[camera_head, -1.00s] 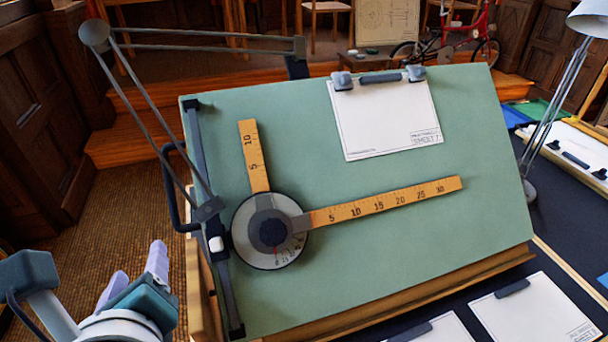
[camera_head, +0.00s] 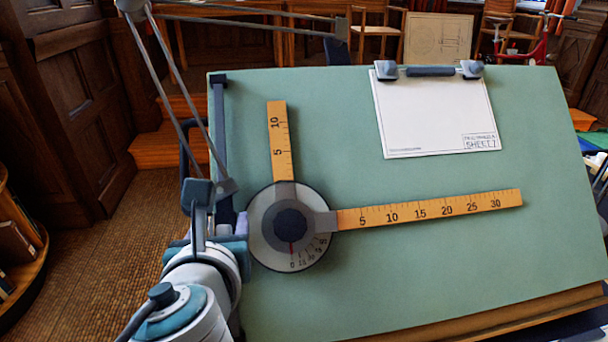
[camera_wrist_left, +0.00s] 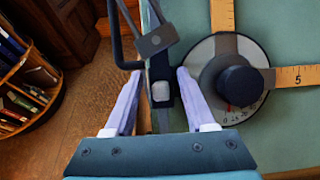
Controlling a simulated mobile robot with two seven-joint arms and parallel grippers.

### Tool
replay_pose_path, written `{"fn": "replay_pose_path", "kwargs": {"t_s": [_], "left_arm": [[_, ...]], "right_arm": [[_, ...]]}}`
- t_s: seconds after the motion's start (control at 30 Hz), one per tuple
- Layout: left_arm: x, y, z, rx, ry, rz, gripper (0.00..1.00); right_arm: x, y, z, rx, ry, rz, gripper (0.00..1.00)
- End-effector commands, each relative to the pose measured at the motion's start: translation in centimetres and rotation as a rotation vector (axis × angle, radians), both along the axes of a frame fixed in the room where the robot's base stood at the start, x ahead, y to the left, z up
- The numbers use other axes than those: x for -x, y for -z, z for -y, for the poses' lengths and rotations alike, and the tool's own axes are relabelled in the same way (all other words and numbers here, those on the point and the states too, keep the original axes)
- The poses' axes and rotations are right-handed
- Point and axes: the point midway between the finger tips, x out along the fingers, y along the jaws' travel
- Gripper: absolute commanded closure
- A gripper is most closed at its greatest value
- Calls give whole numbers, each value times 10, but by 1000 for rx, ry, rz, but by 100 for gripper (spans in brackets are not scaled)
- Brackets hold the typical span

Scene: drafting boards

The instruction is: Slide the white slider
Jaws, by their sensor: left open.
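The white slider (camera_wrist_left: 160,91) is a small pale block on the dark vertical rail (camera_head: 219,110) along the left edge of the green drafting board (camera_head: 450,260). In the left wrist view it shows between the two lavender fingers of my left gripper (camera_wrist_left: 157,75), with a visible gap on each side. My left gripper is open and empty, one finger to each side of the rail. In the head view my left wrist and arm hide the slider and most of the fingers. My right gripper is not in view.
A round protractor head (camera_head: 262,250) with two orange rulers (camera_head: 430,209) lies just right of my left gripper. Metal linkage rods (camera_head: 165,90) run above the rail. A clipped sheet (camera_head: 435,115) is at the upper right. A bookshelf (camera_wrist_left: 30,80) stands at left on the floor.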

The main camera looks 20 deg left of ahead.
Motion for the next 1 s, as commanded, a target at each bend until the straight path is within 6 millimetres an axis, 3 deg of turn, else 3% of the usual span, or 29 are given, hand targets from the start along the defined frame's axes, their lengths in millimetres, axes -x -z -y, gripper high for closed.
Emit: {"fn": "replay_pose_path", "kwargs": {"t_s": [0.27,0.73,1.0], "left_arm": [[-2,0,-1,0,-1,0,45],[-1,0,-1,1,-1,-1,98],[-1,0,-1,1,-1,-1,100]], "right_arm": [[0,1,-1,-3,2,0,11],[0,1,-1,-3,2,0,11],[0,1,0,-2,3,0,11]]}}
